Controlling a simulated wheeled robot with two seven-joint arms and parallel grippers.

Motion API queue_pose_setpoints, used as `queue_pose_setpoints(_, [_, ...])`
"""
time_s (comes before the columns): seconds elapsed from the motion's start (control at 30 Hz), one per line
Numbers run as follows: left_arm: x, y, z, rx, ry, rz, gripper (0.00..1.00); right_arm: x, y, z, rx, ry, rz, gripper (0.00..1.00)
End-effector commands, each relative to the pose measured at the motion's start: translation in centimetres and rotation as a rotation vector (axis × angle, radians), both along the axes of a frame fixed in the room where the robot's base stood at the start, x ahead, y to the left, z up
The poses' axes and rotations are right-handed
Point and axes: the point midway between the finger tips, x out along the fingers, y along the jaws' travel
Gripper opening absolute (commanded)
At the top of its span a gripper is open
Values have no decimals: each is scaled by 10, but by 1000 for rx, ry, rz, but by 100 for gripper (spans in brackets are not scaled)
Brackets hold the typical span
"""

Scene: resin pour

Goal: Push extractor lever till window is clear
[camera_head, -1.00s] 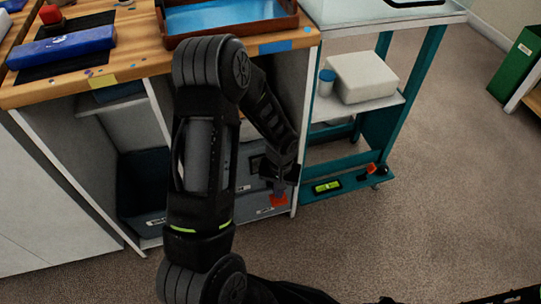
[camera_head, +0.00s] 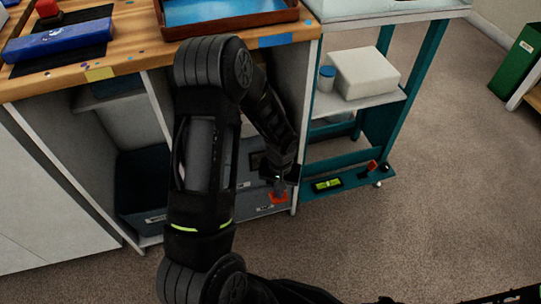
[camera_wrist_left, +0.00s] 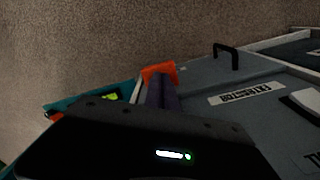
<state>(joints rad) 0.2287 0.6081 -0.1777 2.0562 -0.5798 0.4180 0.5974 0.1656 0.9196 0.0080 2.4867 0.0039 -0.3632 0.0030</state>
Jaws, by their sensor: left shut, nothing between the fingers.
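My left gripper (camera_head: 279,189) reaches down beside the grey cabinet front under the wooden bench, its fingers shut with nothing between them. The fingertips are at an orange-red tab (camera_head: 279,198) low on that front; I cannot tell whether they touch it. In the left wrist view the shut fingers (camera_wrist_left: 161,88) overlap the orange tab (camera_wrist_left: 158,71).
The teal cart (camera_head: 417,80) stands right of the bench, holding a white box (camera_head: 366,73) and a blue-lidded jar (camera_head: 326,79). A black handle (camera_wrist_left: 227,56) stands up from the grey panel.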

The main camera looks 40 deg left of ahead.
Motion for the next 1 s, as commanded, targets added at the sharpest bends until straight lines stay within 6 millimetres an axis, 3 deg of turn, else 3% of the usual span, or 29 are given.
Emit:
queue_pose_setpoints(0.37, [1,0,-22,0,-2,-1,0,4,-2,-19,-4,-8,-8,36])
queue_pose_setpoints(0.57, [0,0,-19,0,-1,-1,0,4,-2,-16,-4,-8,-8,36])
queue_pose_setpoints(1.0, [0,0,16,0,1,0,0,4,-2,11,-4,-8,-8,36])
